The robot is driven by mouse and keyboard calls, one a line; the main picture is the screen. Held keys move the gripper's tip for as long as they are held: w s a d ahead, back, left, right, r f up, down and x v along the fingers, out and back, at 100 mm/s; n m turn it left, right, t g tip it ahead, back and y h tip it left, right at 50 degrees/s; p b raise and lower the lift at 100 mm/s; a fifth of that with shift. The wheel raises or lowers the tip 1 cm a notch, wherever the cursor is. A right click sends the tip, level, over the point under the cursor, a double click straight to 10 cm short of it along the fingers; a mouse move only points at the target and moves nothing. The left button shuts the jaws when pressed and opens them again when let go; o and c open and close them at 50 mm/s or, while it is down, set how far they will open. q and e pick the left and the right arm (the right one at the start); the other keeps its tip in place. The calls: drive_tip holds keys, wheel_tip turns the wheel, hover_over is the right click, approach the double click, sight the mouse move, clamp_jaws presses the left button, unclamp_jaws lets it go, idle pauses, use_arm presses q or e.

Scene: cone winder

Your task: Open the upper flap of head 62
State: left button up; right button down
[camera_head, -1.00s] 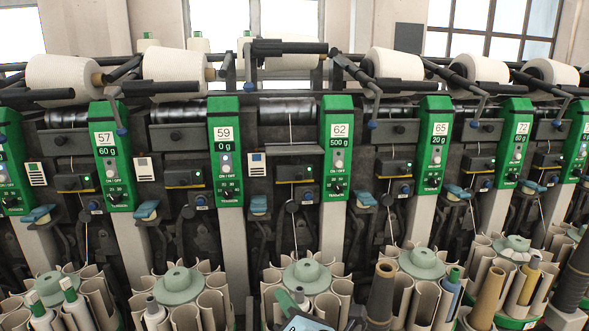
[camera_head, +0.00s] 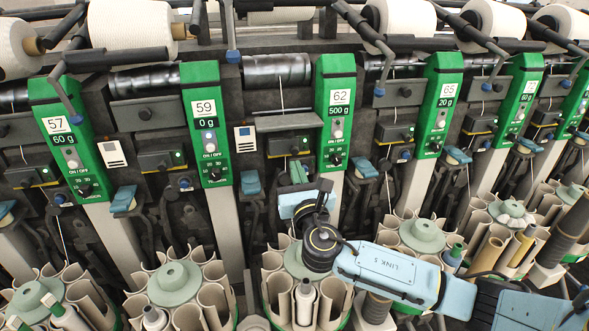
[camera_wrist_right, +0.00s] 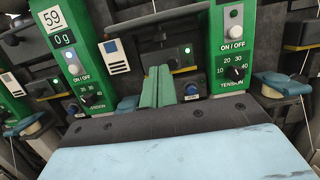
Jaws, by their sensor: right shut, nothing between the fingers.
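Head 62 carries a green panel (camera_head: 336,110) marked 62 and 500 g. Left of it, the upper flap (camera_head: 288,122) shows as a light grey ledge standing out over a dark box with a green light (camera_head: 288,143). My right gripper (camera_head: 295,163) has its green fingers shut and empty, in front of head 62 and below the flap in the picture. In the right wrist view the shut fingers (camera_wrist_right: 157,72) point at the box with the green light (camera_wrist_right: 165,52). Whether they touch it, I cannot tell. My left gripper is not in view.
Panel 59 (camera_head: 206,125) stands to the left and panel 65 (camera_head: 437,105) to the right. The neighbouring head's dark plate (camera_head: 145,112) hangs flatter. Round cone magazines (camera_head: 174,282) stand below in a row.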

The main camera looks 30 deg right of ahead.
sight(291, 152)
drive_tip(key=x, duration=0.6)
drive_tip(key=shift+w, duration=0.35)
